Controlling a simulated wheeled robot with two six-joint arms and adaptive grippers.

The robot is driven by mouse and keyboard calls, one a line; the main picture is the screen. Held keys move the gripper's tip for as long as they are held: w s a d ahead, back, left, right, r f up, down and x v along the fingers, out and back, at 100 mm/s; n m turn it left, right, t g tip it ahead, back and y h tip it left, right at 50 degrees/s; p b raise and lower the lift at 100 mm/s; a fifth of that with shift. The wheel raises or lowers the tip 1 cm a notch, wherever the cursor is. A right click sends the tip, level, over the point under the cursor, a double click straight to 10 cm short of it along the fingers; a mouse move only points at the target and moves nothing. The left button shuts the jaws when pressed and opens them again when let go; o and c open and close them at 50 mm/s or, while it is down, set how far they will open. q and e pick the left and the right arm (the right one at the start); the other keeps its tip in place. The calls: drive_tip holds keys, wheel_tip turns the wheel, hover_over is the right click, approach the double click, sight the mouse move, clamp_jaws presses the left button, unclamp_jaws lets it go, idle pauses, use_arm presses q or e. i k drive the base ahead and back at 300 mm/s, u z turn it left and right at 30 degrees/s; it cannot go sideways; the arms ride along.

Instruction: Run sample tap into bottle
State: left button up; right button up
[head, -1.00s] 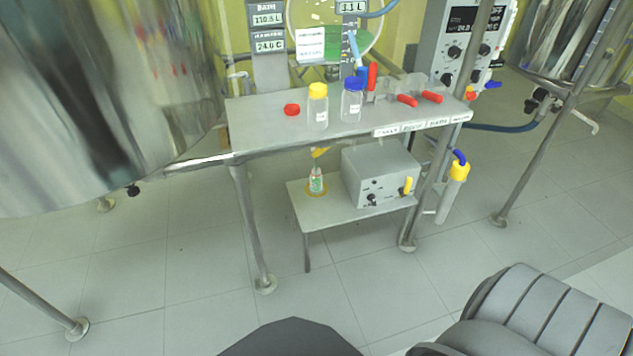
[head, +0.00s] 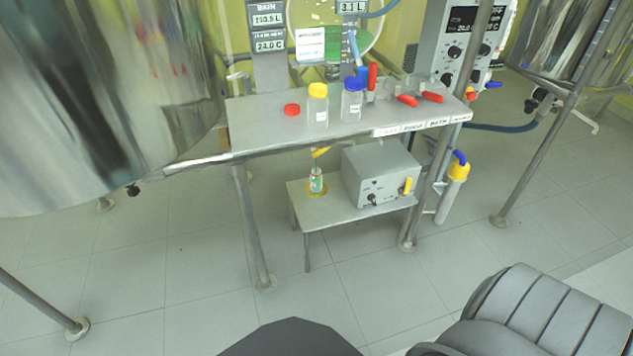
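A small clear bottle (head: 316,181) with a red and green label stands upright on a yellow ring on the low shelf (head: 340,213). A yellow tap handle (head: 321,152) shows just above it, under the upper shelf. The tap's spout and the level in the bottle are too small to tell. A red cap (head: 292,110) lies on the upper shelf (head: 262,131). Beside it stand a yellow-capped bottle (head: 317,107) and a blue-capped bottle (head: 352,101), both upright. Neither of my grippers is in view.
A grey control box (head: 381,174) sits on the low shelf, right of the small bottle. Red-handled items (head: 407,100) lie on the upper shelf's right. A large steel vessel (head: 110,110) fills the left. Metal legs (head: 252,225) stand on open tiled floor.

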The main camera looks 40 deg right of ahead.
sight(318, 152)
drive_tip(key=z, duration=0.05)
drive_tip(key=k, duration=0.6)
drive_tip(key=z, duration=0.65)
drive_tip(key=i, duration=1.35)
drive_tip(key=u, duration=0.7)
